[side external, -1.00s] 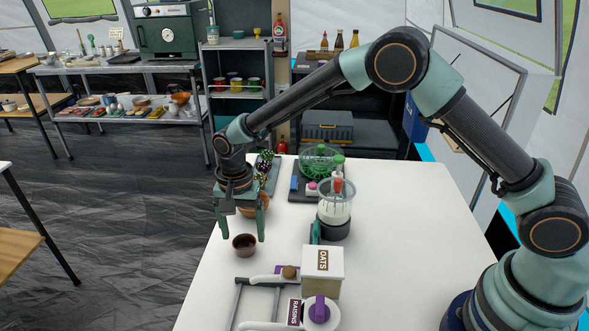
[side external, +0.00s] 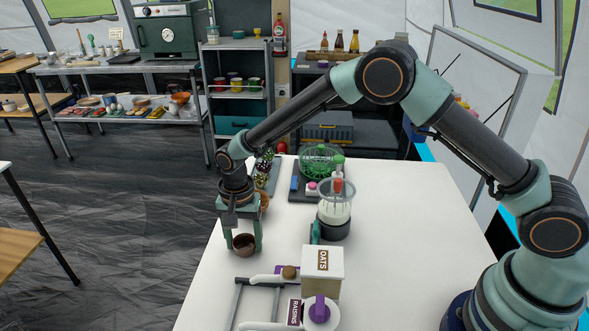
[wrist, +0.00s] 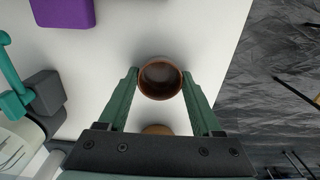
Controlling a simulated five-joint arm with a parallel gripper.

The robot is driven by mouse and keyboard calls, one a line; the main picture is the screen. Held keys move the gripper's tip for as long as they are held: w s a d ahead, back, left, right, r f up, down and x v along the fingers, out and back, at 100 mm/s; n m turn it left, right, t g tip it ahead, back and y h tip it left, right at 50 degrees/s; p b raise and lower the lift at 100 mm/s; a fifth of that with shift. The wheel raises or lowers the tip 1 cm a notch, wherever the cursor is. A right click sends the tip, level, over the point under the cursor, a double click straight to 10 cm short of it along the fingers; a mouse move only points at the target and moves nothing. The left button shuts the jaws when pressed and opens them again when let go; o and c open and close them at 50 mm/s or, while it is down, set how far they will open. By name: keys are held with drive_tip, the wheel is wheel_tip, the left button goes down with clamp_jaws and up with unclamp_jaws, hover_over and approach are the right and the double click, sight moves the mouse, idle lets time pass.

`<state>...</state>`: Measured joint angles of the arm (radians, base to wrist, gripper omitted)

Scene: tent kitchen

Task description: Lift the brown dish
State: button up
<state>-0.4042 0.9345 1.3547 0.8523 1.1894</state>
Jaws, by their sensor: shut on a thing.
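The brown dish (side external: 244,245) is a small round bowl, upright near the left edge of the white table. My gripper (side external: 244,246) is over it, pointing down, with one finger on each side of the dish. In the wrist view the dish (wrist: 160,80) sits between the two fingertips (wrist: 160,84), which close on its outer sides. The dish looks empty inside. I cannot tell any gap between its base and the table.
A brown round item (side external: 264,200) stands just behind my gripper. A white box marked OATS (side external: 323,272), a clear container (side external: 334,210) and a raisins container (side external: 317,315) stand to the right and front. The table's left edge is close to the dish.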

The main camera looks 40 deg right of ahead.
wheel_tip(320, 180, up, 9)
idle(0.8)
drive_tip(key=shift+d, duration=0.1)
